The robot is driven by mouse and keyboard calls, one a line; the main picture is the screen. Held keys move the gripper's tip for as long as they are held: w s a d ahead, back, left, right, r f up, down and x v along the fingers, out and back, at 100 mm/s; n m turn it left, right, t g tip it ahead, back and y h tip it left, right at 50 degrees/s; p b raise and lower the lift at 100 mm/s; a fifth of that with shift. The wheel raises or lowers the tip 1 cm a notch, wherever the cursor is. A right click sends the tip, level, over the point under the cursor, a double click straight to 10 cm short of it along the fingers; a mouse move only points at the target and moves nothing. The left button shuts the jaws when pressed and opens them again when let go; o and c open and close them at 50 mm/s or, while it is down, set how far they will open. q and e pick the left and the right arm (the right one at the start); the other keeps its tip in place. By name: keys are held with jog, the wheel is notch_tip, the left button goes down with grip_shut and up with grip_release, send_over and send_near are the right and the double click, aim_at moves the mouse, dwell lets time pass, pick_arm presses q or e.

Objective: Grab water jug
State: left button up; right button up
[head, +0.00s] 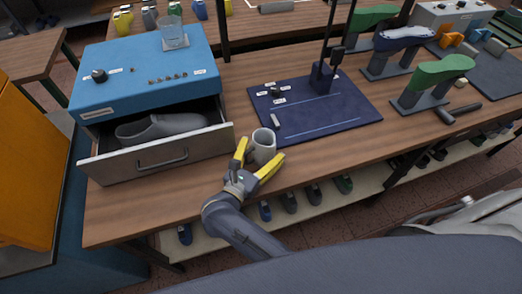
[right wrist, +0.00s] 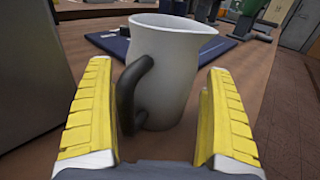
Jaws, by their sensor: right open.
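The water jug (head: 263,144) is a light grey pitcher with a spout and a dark handle. It stands upright on the wooden workbench, beside the near left corner of the dark blue mat. In the right wrist view the jug (right wrist: 172,70) is straight ahead, its dark handle facing me. My right gripper (head: 256,166) is open, its yellow fingers on either side of the jug's near side. In the right wrist view the fingers (right wrist: 160,115) stand apart, with the handle between them and a gap to the jug's body. My left gripper is not in view.
A blue cabinet (head: 200,58) with an open drawer (head: 122,168) holding a grey shoe last (head: 160,129) stands left of the jug. A clear glass (head: 172,33) is on top. The mat (head: 345,115) bears a dark stand (head: 322,78). Green lasts (head: 440,72) are at right.

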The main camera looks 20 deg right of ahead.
jog(key=c, duration=1.5)
jog(key=shift+o, duration=0.2)
jog(key=shift+r, duration=0.15)
